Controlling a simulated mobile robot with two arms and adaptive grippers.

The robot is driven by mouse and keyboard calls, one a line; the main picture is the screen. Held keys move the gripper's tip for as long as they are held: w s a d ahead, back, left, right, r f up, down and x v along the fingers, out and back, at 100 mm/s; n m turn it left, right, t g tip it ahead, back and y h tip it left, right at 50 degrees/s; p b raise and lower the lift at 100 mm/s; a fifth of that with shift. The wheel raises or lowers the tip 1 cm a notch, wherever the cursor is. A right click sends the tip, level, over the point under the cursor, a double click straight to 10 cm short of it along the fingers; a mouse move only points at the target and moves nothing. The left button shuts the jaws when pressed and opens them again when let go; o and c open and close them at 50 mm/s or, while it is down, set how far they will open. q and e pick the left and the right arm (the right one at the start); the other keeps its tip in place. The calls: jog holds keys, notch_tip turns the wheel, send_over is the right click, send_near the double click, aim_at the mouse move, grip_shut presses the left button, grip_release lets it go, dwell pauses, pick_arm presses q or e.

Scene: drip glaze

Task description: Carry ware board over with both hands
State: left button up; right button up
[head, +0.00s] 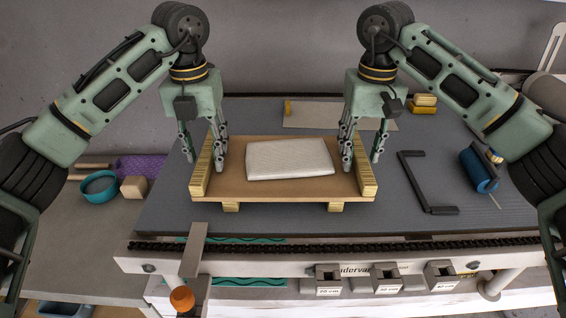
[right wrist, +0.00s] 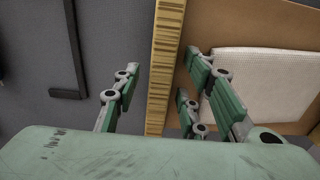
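The ware board (head: 222,190) is a flat brown board with a pale wooden rail along each end and feet below. It rests on the grey worktop and bears a white textured slab (head: 290,159). My left gripper (head: 205,160) is over the left rail (head: 202,168), its fingers spread to either side. My right gripper (head: 361,160) is over the right rail (head: 366,176) in the same way. In the right wrist view, the right gripper (right wrist: 160,80) has its fingers apart on both sides of the rail (right wrist: 163,60), with a visible gap on the outer side.
A black angled bar (head: 430,185) and a blue roller (head: 478,170) lie to the right. A flat beige board (head: 320,115) and yellow blocks (head: 424,103) are behind. A teal bowl (head: 100,187) stands left. The worktop's front edge has a dark chain-like strip (head: 330,244).

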jog(key=shift+r, duration=0.15)
pick_arm(q)
notch_tip(320, 180, up, 12)
pick_arm(e)
notch_tip(320, 180, up, 12)
dwell(0.8)
